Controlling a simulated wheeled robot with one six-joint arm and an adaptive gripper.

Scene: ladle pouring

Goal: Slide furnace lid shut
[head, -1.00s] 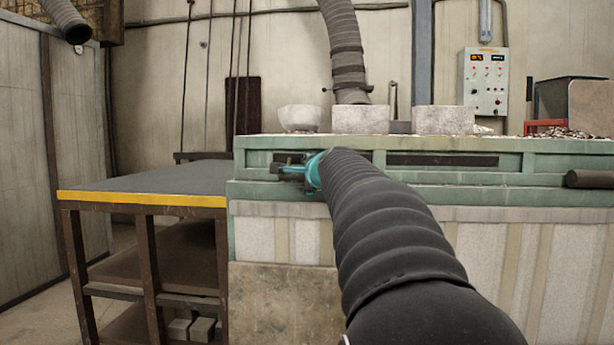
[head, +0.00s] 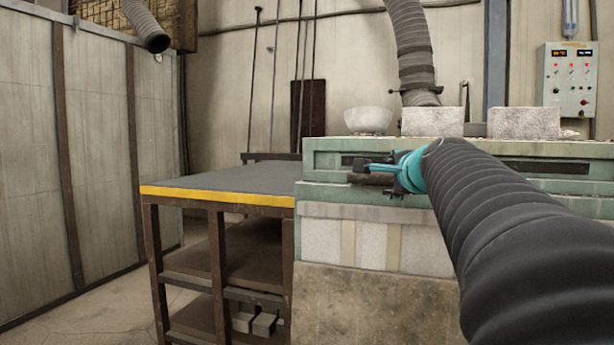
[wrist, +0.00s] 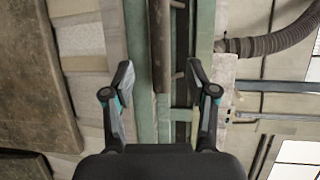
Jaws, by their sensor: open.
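The furnace (head: 330,190) has a green frame with dark slots along its front. I cannot tell which green part is the lid. A dark brown handle bar (head: 368,179) lies along its front near the left end. In the wrist view the bar (wrist: 160,45) reaches in between my fingers, with short posts on its right side. My gripper (head: 385,172) is at the furnace front by this bar. In the wrist view my gripper (wrist: 162,75) is open, with a finger on each side of the bar and gaps visible. My arm hides much of the furnace front.
A grey-topped table (head: 225,179) with a yellow edge stands against the furnace's left. A pale bowl (head: 368,120) and stone blocks (head: 433,122) stand on top. A control box (head: 571,80) hangs on the wall. Open floor (head: 100,310) shows at lower left.

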